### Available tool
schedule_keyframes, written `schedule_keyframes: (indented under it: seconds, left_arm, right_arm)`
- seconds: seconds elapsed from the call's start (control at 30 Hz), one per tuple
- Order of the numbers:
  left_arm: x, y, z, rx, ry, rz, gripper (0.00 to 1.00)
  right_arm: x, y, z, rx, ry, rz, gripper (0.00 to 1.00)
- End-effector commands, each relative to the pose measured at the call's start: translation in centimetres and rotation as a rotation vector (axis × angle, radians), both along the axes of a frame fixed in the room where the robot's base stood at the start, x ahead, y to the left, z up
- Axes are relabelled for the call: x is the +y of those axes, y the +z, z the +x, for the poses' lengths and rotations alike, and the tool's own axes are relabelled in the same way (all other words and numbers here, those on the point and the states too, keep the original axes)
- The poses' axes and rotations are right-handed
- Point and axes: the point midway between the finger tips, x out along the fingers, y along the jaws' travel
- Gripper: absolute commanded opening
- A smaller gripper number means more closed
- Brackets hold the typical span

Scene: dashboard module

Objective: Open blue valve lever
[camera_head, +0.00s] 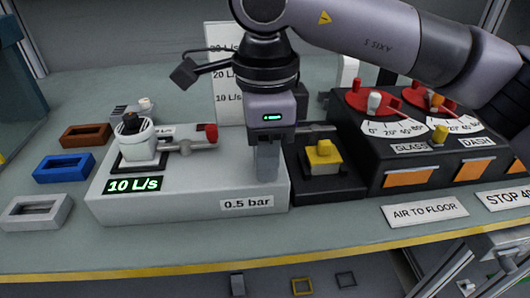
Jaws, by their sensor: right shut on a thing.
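My right gripper (267,172) points down at the right end of the white valve box (190,202), its fingers close together. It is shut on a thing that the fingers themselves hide. No blue lever shows elsewhere on the box, so the blue valve lever seems to be at the fingers, and its angle cannot be seen. The box's green display (133,185) reads 10 L/s and its label (247,204) reads 0.5 bar. My left gripper is not in view.
A yellow button (324,153) on a black base is close right of the gripper. A black panel (400,158) with red dials stands further right. Brown (85,135), blue (63,167) and grey (36,210) frames lie at left. The yellow edge (180,272) bounds the bench in front.

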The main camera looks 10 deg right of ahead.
Motion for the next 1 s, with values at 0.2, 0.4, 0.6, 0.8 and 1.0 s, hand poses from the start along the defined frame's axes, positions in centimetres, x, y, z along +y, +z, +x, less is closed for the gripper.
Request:
schedule_keyframes:
  seconds: [0.2, 0.4, 0.6, 0.8, 1.0]
  left_arm:
    - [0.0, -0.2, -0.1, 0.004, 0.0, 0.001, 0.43]
    - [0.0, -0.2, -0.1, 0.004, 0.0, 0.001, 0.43]
    - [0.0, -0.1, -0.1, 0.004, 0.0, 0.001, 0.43]
    - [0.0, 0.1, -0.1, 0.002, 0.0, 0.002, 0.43]
    - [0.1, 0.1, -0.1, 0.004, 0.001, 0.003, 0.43]
  right_arm:
    - [0.0, 0.1, 0.1, -0.003, -0.002, 0.001, 0.46]
    - [0.0, 0.1, 0.0, -0.002, -0.001, 0.001, 0.46]
    - [0.0, 2.0, 0.1, -0.005, -0.001, 0.002, 0.46]
    - [0.0, 5.3, 0.1, -0.005, -0.001, 0.002, 0.46]
    - [0.0, 7.1, 0.1, -0.003, -0.002, 0.002, 0.46]
